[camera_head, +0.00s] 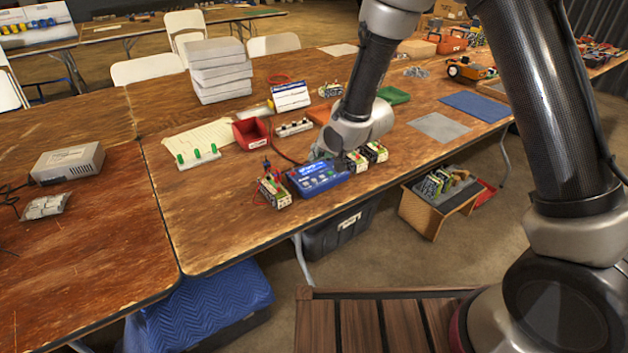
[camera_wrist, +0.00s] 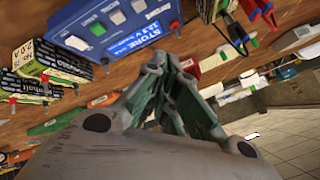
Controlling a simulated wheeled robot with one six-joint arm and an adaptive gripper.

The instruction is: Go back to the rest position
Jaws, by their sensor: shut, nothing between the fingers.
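My gripper shows in the wrist view (camera_wrist: 172,85) with its fingers drawn together and nothing between them. In the head view my arm reaches over the wooden table (camera_head: 230,228), and the gripper end is mostly hidden behind the wrist joint, close to the blue charger (camera_head: 318,178). The blue charger (camera_wrist: 110,25) also shows at the top of the wrist view, apart from the fingertips. Battery packs stand on both sides of the charger: one on its left (camera_head: 273,190) and others on its right (camera_head: 375,152). I cannot tell the exact gap between gripper and charger.
A red bin (camera_head: 251,133), a white rack with green pegs (camera_head: 198,157) and stacked grey boxes (camera_head: 220,75) stand behind. A grey mat (camera_head: 440,127) and a blue mat (camera_head: 476,106) lie to the right. A grey power unit (camera_head: 68,163) is at left. The table's front left is clear.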

